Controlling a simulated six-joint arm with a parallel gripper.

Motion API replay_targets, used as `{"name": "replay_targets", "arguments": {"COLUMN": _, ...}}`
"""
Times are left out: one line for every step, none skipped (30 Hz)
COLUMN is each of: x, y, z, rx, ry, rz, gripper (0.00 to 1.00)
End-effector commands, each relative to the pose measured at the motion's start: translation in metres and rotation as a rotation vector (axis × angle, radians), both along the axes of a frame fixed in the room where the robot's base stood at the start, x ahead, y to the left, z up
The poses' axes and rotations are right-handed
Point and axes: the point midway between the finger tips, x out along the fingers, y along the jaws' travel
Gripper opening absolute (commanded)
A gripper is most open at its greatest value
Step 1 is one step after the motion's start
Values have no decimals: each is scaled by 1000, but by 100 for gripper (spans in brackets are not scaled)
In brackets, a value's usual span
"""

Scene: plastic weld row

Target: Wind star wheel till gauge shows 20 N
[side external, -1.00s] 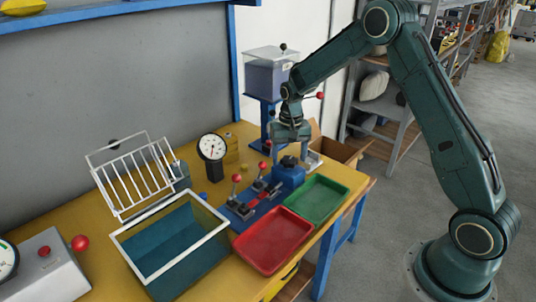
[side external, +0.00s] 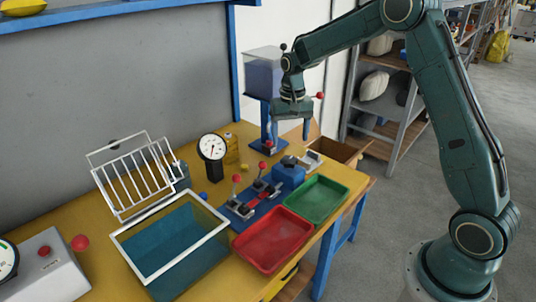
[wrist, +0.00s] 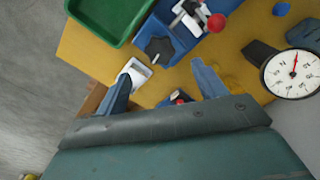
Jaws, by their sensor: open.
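The dark star wheel (side external: 289,161) sits on top of the blue block of the clamp fixture (side external: 262,192). In the wrist view the star wheel (wrist: 159,50) shows as a black lobed knob just beyond my fingertips. My gripper (side external: 291,132) is open and empty, above the star wheel and apart from it. Its two blue fingers (wrist: 161,76) are spread wide in the wrist view. The round white gauge (side external: 212,147) stands behind the fixture. The gauge also shows at right in the wrist view (wrist: 291,73), with a red needle; its numbers are too small to read surely.
Red-knobbed levers (side external: 236,179) rise from the fixture. A green tray (side external: 341,192) and a red tray (side external: 296,262) lie in front. A glass-sided bin (side external: 140,273) and white rack (side external: 119,202) stand at left. A hopper on a blue stand (side external: 266,112) is behind my gripper.

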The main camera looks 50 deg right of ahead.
Motion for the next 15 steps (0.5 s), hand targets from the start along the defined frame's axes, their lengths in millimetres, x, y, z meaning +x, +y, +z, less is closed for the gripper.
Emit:
{"name": "replay_targets", "arguments": {"x": 1, "y": 0, "z": 11, "rx": -1, "ry": -4, "rz": 0, "gripper": 70}}
{"name": "replay_targets", "arguments": {"x": 1, "y": 0, "z": 15, "rx": -1, "ry": -4, "rz": 0, "gripper": 70}}
{"name": "replay_targets", "arguments": {"x": 1, "y": 0, "z": 22, "rx": -1, "ry": -4, "rz": 0, "gripper": 70}}
{"name": "replay_targets", "arguments": {"x": 1, "y": 0, "z": 27, "rx": -1, "ry": -4, "rz": 0, "gripper": 70}}
{"name": "replay_targets", "arguments": {"x": 1, "y": 0, "z": 32, "rx": -1, "ry": -4, "rz": 0, "gripper": 70}}
{"name": "replay_targets", "arguments": {"x": 0, "y": 0, "z": 37, "rx": -1, "ry": -4, "rz": 0, "gripper": 70}}
{"name": "replay_targets", "arguments": {"x": 0, "y": 0, "z": 41, "rx": 0, "ry": -2, "rz": 0, "gripper": 70}}
{"name": "replay_targets", "arguments": {"x": 0, "y": 0, "z": 44, "rx": -1, "ry": -3, "rz": 0, "gripper": 70}}
{"name": "replay_targets", "arguments": {"x": 1, "y": 0, "z": 49, "rx": -1, "ry": -3, "rz": 0, "gripper": 70}}
{"name": "replay_targets", "arguments": {"x": 0, "y": 0, "z": 52, "rx": -1, "ry": -3, "rz": 0, "gripper": 70}}
{"name": "replay_targets", "arguments": {"x": 0, "y": 0, "z": 55, "rx": 0, "ry": -2, "rz": 0, "gripper": 70}}
{"name": "replay_targets", "arguments": {"x": 0, "y": 0, "z": 57, "rx": 0, "ry": -2, "rz": 0, "gripper": 70}}
{"name": "replay_targets", "arguments": {"x": 0, "y": 0, "z": 59, "rx": 0, "ry": -2, "rz": 0, "gripper": 70}}
{"name": "replay_targets", "arguments": {"x": 0, "y": 0, "z": 60, "rx": -1, "ry": -1, "rz": 0, "gripper": 70}}
{"name": "replay_targets", "arguments": {"x": 0, "y": 0, "z": 62, "rx": 0, "ry": 0, "rz": 0, "gripper": 70}}
